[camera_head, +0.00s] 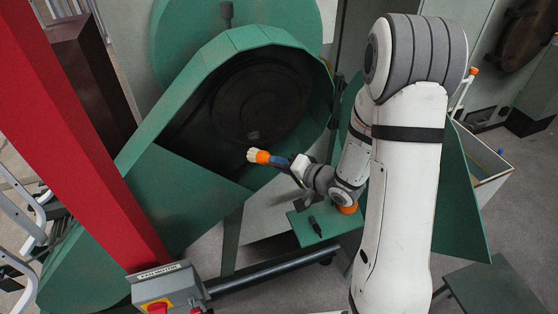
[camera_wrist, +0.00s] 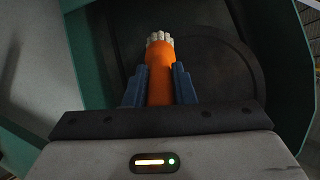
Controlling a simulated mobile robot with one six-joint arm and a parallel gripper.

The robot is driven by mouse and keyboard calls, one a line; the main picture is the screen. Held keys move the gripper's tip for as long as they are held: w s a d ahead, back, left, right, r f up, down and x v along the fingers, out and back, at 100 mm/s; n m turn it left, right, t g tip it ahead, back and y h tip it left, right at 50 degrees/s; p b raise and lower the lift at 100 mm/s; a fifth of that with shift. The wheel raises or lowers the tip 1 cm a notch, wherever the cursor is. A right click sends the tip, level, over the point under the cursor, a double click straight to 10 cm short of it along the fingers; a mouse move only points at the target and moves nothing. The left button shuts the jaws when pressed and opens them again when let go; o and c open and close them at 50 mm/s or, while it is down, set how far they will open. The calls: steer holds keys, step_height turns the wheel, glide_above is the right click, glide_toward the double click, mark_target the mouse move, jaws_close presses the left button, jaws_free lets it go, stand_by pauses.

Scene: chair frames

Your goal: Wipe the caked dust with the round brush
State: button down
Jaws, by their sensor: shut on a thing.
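The round brush (camera_head: 262,157) has an orange handle and pale bristles. It also shows in the wrist view (camera_wrist: 160,72), pointing away from me. My gripper (camera_wrist: 160,85) has blue fingers shut on the handle, one on each side. In the head view my gripper (camera_head: 277,161) holds the brush in front of the open green housing (camera_head: 222,52). The bristles point left, toward the dark round disc (camera_head: 262,103) inside. The bristles look apart from the disc, but the exact gap cannot be told. The caked dust cannot be clearly made out on the dark inside surfaces.
The green housing rim surrounds the opening. A red post (camera_head: 75,130) stands at left, above a grey control box (camera_head: 168,287) labelled fan motor. A green shelf (camera_head: 325,226) with a small black item (camera_head: 315,226) lies below my arm. A bin (camera_head: 484,160) stands at right.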

steer(key=s, duration=0.1)
steer(key=s+d, duration=0.1)
steer(key=shift+s, duration=0.4)
steer(key=shift+w+a, duration=0.1)
stand_by(0.5)
steer(key=w+a, duration=0.2)
steer(key=w, duration=0.5)
steer(key=shift+w+a+t, duration=0.15)
steer(key=shift+w+t, duration=0.15)
steer(key=shift+w, duration=0.1)
steer(key=shift+w, duration=0.3)
stand_by(0.5)
steer(key=shift+p, duration=0.3)
steer(key=shift+w+d, duration=0.25)
steer(key=shift+d, duration=0.7)
